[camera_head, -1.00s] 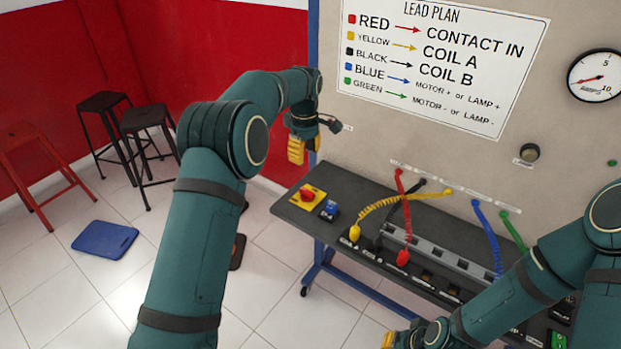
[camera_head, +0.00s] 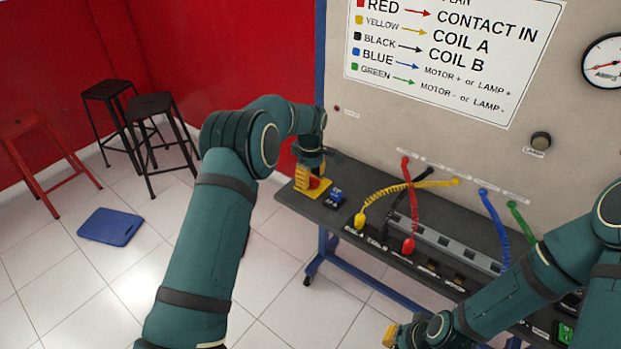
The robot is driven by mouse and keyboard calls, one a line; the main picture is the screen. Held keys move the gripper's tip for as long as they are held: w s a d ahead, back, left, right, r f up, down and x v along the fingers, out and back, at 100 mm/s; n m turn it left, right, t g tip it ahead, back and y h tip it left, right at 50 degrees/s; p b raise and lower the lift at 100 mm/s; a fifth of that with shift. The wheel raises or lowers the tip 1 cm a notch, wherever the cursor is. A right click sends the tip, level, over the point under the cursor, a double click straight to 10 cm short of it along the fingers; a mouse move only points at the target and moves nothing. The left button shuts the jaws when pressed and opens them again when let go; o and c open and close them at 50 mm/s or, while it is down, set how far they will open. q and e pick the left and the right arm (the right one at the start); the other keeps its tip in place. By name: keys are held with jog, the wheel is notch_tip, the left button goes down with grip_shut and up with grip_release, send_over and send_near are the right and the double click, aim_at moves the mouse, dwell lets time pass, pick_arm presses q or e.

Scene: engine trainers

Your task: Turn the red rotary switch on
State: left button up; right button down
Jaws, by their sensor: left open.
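The red rotary switch (camera_head: 314,182) sits on a yellow plate (camera_head: 325,191) at the left end of the dark bench (camera_head: 345,217). My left gripper (camera_head: 306,178) is open and points down at the switch, with its yellow fingers in front of and around part of it. The switch is partly hidden, and I cannot tell whether the fingers touch it. My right gripper (camera_head: 389,336) is low in the picture, near the front of the bench. Only a yellow part of it shows, so its jaw opening is unclear.
A blue switch block (camera_head: 336,197) stands just right of the yellow plate. Coiled yellow (camera_head: 400,187), red (camera_head: 413,208) and blue (camera_head: 494,223) leads run from the upright panel to the bench. Stools (camera_head: 152,105) and a blue mat (camera_head: 110,226) are on the floor at left.

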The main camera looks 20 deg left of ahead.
pick_arm(q)
jog(key=shift+f, duration=0.1)
grip_shut()
dwell(0.5)
jog(key=m, duration=0.4)
jog(key=shift+d+m+p, duration=0.1)
jog(key=shift+m+p, duration=0.25)
jog(key=shift+m, duration=0.05)
jog(key=m, duration=0.4)
jog(key=shift+w+d+m, duration=0.1)
jog(key=shift+m, duration=0.2)
jog(key=m, duration=0.4)
jog(key=shift+d+f, duration=0.1)
jog(key=shift+d+m+p, duration=0.1)
jog(key=shift+m+p, duration=0.2)
jog(key=shift+m, duration=1.9)
